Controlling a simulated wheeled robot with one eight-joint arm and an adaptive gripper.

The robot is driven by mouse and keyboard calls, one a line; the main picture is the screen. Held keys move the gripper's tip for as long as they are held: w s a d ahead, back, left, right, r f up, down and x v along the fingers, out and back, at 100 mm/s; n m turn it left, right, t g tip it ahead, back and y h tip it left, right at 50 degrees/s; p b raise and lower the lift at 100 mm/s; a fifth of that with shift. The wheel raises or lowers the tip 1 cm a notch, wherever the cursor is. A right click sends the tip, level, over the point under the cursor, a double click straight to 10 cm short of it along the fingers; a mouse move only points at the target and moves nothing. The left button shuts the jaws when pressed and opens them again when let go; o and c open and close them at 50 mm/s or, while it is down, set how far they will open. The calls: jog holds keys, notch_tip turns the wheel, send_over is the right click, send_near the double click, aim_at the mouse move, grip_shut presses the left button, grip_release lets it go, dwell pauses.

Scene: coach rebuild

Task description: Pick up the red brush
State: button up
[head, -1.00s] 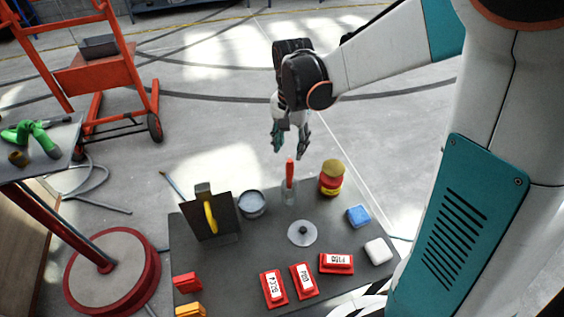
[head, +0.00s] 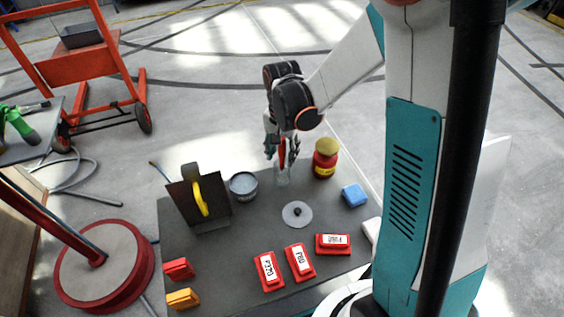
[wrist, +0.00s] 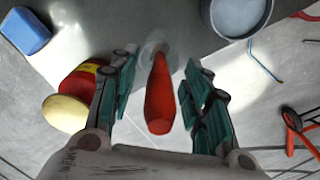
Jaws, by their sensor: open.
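The red brush (head: 283,153) stands upright in a clear glass or jar (head: 282,177) near the back edge of the dark table (head: 250,222). In the wrist view the red brush handle (wrist: 160,97) lies between my two open fingers, with a gap on each side. My gripper (head: 282,150) is open and comes down around the top of the brush from above. It also shows in the wrist view (wrist: 162,100). The lower end of the brush is hard to make out inside the clear glass.
A red-and-yellow jar (head: 325,160) stands close right of the glass, and a grey tin (head: 243,186) stands left. A dark board with a yellow handle (head: 200,198), a disc (head: 297,214), a blue block (head: 354,195) and several red labelled blocks (head: 300,262) share the table.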

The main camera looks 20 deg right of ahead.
jog(key=shift+f, duration=0.1)
grip_shut()
dwell(0.3)
